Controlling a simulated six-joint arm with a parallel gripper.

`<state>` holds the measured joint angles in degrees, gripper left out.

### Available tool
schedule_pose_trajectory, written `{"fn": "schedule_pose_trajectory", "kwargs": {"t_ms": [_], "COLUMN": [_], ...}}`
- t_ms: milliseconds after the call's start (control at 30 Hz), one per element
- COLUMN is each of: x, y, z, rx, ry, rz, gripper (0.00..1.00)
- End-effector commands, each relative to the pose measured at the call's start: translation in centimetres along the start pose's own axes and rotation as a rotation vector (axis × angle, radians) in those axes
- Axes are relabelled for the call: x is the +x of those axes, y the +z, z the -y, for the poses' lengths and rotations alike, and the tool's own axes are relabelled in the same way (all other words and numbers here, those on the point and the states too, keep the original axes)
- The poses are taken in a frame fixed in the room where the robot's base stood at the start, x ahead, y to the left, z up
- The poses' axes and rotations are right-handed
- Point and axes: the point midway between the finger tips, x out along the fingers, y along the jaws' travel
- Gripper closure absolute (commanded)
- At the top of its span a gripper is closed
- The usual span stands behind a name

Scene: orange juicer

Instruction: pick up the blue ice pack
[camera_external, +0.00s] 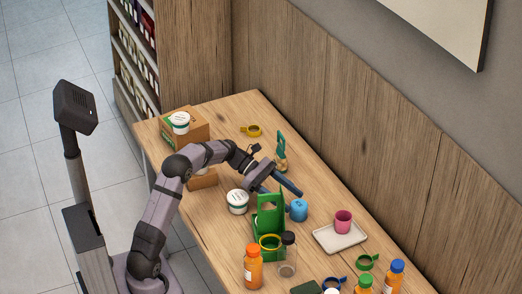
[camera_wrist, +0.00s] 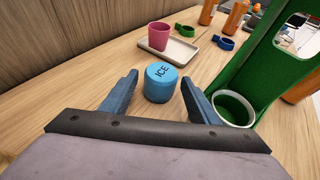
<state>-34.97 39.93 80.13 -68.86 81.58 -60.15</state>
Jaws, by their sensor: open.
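The blue ice pack (camera_wrist: 161,84) is a short round blue block marked "ICE" on top. It stands upright on the wooden table in the wrist view, just beyond and between my fingertips. My gripper (camera_wrist: 159,92) is open and empty, with one blue finger on each side of the space in front of the ice pack. In the external view the ice pack (camera_external: 298,210) sits right of the green carrier, and my gripper (camera_external: 288,188) is close above and behind it. I cannot tell whether either finger touches it.
A green carrier (camera_external: 268,215) stands close beside the ice pack, with a white-rimmed cup in it. A pink cup (camera_external: 343,222) stands on a white tray (camera_external: 325,238) to the right. Orange bottles (camera_external: 253,266) and a clear bottle (camera_external: 287,256) stand nearer the front edge.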

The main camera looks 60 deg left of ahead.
Motion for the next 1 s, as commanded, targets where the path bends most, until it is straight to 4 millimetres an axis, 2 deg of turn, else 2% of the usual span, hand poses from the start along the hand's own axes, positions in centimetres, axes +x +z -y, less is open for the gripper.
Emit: {"fn": "schedule_pose_trajectory", "kwargs": {"t_ms": [33,200,567,1000], "x": [0.9,2.8,3.7,8.3], "y": [-0.1,-0.1,-0.1,-0.4], "z": [0.1,0.0,0.1,0.3], "rx": [0.000,0.000,0.000,0.001], "ry": [-0.003,-0.001,-0.001,-0.001], "rz": [-0.001,0.000,-0.001,-0.001], "gripper": [0.45,0.45,0.45,0.45]}}
